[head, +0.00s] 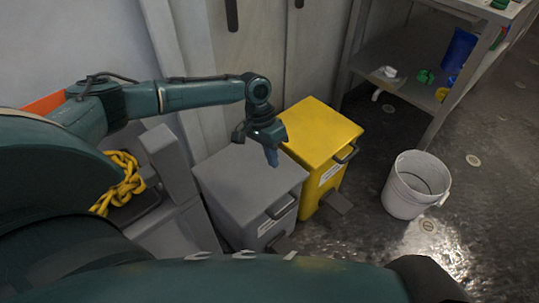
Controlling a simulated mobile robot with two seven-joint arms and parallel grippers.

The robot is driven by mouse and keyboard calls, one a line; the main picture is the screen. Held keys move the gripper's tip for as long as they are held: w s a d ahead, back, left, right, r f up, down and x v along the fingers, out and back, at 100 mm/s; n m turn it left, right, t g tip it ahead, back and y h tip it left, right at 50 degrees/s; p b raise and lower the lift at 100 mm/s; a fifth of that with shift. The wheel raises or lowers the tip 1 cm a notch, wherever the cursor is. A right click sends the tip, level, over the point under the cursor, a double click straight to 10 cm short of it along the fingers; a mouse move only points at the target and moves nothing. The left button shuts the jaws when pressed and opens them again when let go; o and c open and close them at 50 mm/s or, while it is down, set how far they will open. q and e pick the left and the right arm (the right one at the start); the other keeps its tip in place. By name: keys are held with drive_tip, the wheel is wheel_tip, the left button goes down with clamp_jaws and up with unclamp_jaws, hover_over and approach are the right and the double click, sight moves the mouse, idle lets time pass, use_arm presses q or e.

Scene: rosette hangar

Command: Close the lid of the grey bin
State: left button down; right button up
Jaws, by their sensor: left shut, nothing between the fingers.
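The grey bin (231,205) stands on the floor in the middle of the head view. Its flat grey lid (225,174) lies down over the top, and I see no gap along the visible edges. A dark handle (283,208) and a white label are on its front. My left gripper (272,158) is shut and empty, pointing down over the right part of the lid. I cannot tell whether its fingertips touch the lid. My right gripper is not in view.
A yellow bin (318,133) stands right beside the grey one. A white bucket (413,187) is on the floor to the right. A shelf unit (408,93) holds small items. A yellow chain (121,181) lies at left. Floor between the yellow bin and bucket is clear.

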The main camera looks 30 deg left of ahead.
use_arm(q)
drive_tip(key=shift+f, duration=0.2)
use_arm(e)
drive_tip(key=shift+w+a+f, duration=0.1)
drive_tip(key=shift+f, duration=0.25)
use_arm(q)
drive_tip(key=shift+d, duration=0.1)
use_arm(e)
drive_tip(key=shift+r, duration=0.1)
